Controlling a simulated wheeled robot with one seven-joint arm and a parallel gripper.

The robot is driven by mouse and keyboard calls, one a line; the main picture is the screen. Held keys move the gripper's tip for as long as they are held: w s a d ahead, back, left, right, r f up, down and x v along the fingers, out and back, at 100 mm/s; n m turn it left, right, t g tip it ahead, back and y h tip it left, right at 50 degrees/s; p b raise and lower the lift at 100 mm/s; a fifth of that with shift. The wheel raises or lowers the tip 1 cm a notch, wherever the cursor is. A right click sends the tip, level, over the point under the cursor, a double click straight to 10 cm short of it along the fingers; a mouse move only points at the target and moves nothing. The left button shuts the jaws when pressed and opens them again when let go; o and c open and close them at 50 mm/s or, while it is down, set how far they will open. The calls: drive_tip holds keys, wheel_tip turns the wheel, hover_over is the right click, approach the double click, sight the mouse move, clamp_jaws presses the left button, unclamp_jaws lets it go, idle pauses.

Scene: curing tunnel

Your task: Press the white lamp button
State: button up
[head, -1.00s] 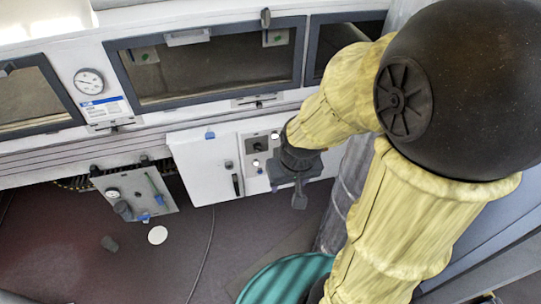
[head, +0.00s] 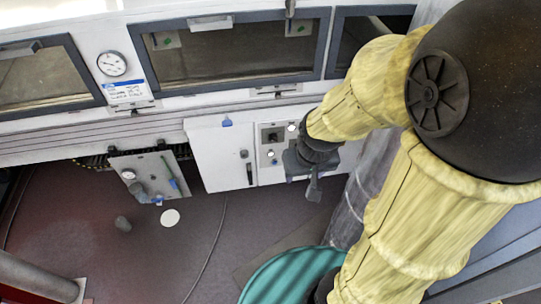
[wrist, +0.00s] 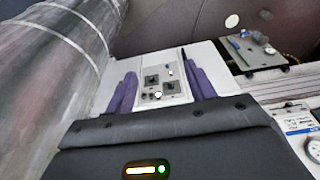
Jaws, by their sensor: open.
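The control panel (head: 270,139) is on the front of the white machine, just left of my gripper in the head view. A round white button (head: 292,127) shows near its upper right, close to my wrist. In the head view my gripper (head: 313,186) is dark and partly hides the machine front right of the panel. I see no contact with a button.
A white cabinet door (head: 222,155) with a dark handle adjoins the panel. A grey plate (head: 143,172) with a gauge juts out at left. A teal round drum top (head: 285,275) stands below my arm, beside a grey column (head: 350,205). Floor at centre left is mostly clear.

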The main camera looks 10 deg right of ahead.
clamp_jaws()
idle(1.6)
